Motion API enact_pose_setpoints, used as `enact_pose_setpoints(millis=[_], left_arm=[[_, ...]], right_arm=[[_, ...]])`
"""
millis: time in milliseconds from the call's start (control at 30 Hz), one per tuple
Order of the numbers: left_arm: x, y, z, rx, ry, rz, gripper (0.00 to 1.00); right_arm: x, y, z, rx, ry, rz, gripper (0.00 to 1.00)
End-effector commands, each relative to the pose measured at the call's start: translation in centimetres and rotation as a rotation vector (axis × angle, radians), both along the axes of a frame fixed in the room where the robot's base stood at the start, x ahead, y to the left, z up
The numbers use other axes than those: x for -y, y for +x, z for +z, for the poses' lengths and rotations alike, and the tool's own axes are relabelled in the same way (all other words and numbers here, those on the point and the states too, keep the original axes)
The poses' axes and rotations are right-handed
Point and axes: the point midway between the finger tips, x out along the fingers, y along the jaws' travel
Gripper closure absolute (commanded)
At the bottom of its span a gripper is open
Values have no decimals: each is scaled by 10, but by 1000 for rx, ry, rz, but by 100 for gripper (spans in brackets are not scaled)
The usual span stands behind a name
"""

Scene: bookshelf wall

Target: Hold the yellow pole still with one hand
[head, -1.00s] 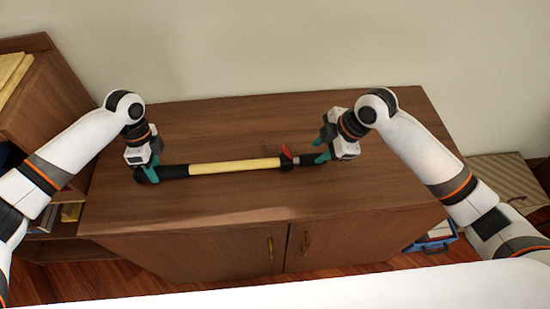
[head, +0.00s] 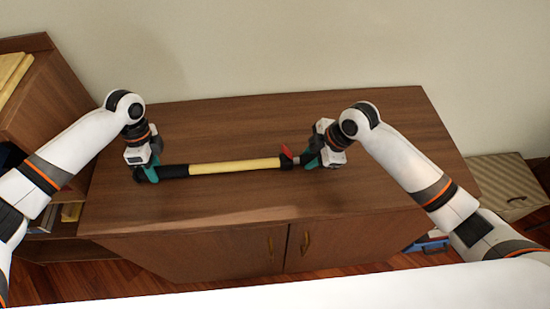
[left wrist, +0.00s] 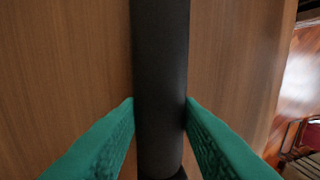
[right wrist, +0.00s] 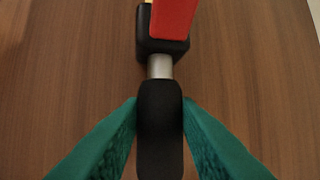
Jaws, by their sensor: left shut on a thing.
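The yellow pole (head: 235,166) lies level across the cabinet top, with a black grip (head: 174,171) at its left end. At its right end are a black collar with a red lever (right wrist: 172,18), a short silver rod and a black end piece (right wrist: 159,125). My left gripper (head: 149,175) is shut on the black grip; in the left wrist view its teal fingers press both sides of the grip (left wrist: 161,60). My right gripper (head: 311,161) has its teal fingers against both sides of the black end piece, which it partly hides in the head view.
The wooden cabinet top (head: 260,120) is otherwise clear. A bookshelf (head: 62,105) stands at the left and a plain wall (head: 300,50) rises behind. A striped box (head: 505,185) and a blue container (head: 430,243) are low at the right.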

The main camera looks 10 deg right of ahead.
Motion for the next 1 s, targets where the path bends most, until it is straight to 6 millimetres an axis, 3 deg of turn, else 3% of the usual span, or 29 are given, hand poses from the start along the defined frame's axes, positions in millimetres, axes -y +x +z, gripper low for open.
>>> enact_pose_setpoints(millis=[367, 1000], left_arm=[[0, 0, 0, -1, 0, 0, 100], [-1, 0, 0, -1, 2, 2, 100]], right_arm=[[3, 0, 0, 1, -1, -1, 100], [49, 1, 0, 1, -5, -3, 100]])
